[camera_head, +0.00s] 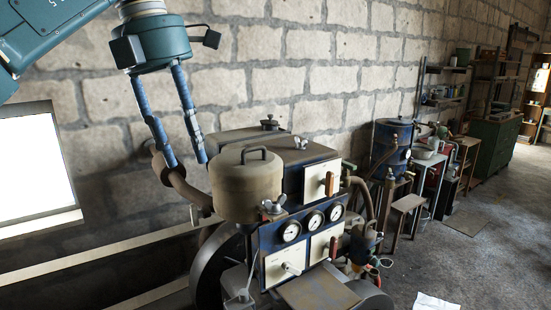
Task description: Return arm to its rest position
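My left arm comes in from the upper left. My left gripper (186,164) points down, its two blue fingers clearly apart, with nothing seen between the tips. It is in front of or just above a curved rusty pipe (181,186) at the left of the engine; I cannot tell whether it touches it. The engine (310,240) has a round lidded tank (246,186), a panel with three round gauges, and white plates. A large flywheel or pulley (208,270) is partly hidden behind the engine's left side. My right gripper is not in view.
A stone-block wall (290,50) stands close behind the engine, with a bright window (35,165) at the left. A blue drum (392,145), stools, benches and a green cabinet (490,145) line the wall at the right. The floor (460,260) at the lower right is mostly clear.

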